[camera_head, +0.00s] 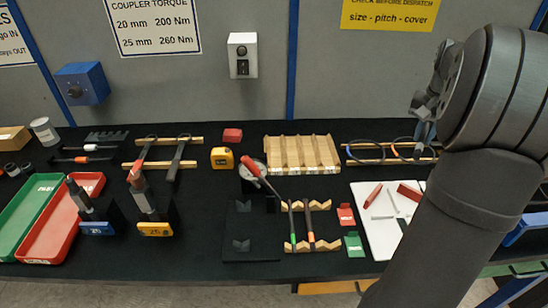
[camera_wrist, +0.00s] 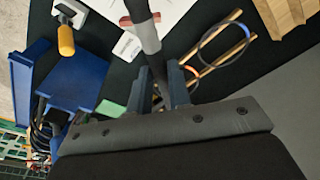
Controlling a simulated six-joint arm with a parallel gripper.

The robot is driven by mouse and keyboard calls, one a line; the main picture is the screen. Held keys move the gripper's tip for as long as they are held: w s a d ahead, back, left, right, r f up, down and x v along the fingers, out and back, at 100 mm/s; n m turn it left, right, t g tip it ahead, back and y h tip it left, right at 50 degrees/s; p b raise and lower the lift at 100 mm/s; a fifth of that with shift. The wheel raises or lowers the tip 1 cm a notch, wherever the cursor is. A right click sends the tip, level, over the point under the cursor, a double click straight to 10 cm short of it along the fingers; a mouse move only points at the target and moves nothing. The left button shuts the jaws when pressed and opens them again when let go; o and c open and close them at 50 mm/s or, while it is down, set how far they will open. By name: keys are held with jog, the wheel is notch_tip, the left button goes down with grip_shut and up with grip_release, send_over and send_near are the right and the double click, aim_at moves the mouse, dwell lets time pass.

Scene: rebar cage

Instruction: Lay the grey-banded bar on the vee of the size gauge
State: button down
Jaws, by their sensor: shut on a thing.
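My gripper (camera_wrist: 160,86) is shut on a dark bar (camera_wrist: 138,8) with a light grey band (camera_wrist: 147,38). In the wrist view the bar runs up out of the picture, and its lower end is between the fingers. In the head view my gripper (camera_head: 424,108) is high at the right, partly behind my own arm, and the bar cannot be made out there. A dark plate with small vee blocks (camera_head: 241,245), which looks like the size gauge, lies at the centre front of the black table. My gripper is far to its right.
A wooden vee rack (camera_head: 305,246) with green- and orange-banded bars stands just right of the dark plate. A red-handled tool (camera_head: 250,166) leans behind it. A white board (camera_head: 378,225), a slatted wooden rack (camera_head: 300,152) and red (camera_head: 58,235) and green trays (camera_head: 28,210) stand around.

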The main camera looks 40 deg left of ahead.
jog(key=s+a+n, duration=0.2)
jog(key=s+a, duration=0.2)
jog(key=a, duration=1.1)
jog(key=n, duration=0.5)
send_over(237, 176)
notch_tip(237, 176, down, 2)
jog(key=shift+y, duration=0.4)
jog(key=f, duration=1.8)
jog(key=shift+s+d, duration=0.15)
jog(key=shift+d, duration=0.05)
jog(key=shift+f, duration=0.1)
jog(key=shift+f, duration=0.15)
jog(key=c, duration=1.3)
grip_release()
jog(key=shift+c, duration=0.2)
